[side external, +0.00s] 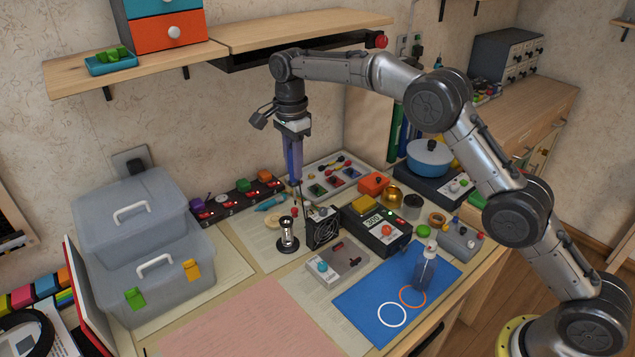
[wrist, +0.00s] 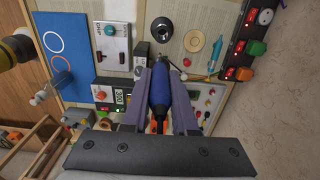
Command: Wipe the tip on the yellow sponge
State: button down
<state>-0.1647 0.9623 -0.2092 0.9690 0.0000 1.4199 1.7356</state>
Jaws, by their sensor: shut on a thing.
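My gripper (side external: 293,143) points down above the bench and is shut on a soldering iron with a blue handle (side external: 294,160). The handle also shows between my fingers in the wrist view (wrist: 159,92). The iron hangs about upright, its thin tip end low, left of the black station and near the fan; I cannot tell its exact height. A yellow block (side external: 363,203), which looks like the sponge, sits at the back of the black station (side external: 378,230), right of the iron and apart from it. I cannot make out the sponge in the wrist view.
A coiled iron stand (side external: 287,235) and a small black fan (side external: 322,228) stand close below the iron. A grey switch box (side external: 338,264) is in front. A tray of parts (side external: 335,180) lies behind, and a shelf (side external: 300,32) is above. The blue mat (side external: 360,310) is partly clear.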

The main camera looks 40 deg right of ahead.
jog(key=s+d+r, duration=0.1)
jog(key=s+d, duration=0.2)
jog(key=d, duration=0.5)
jog(key=s+d, duration=0.3)
jog(key=d, duration=0.5)
jog(key=shift+d+f, duration=0.2)
jog(key=shift+f, duration=2)
jog(key=shift+f, duration=0.65)
jog(key=shift+d, duration=1.5)
jog(key=shift+d, duration=0.3)
jog(key=shift+a, duration=0.2)
jog(key=shift+a, duration=1)
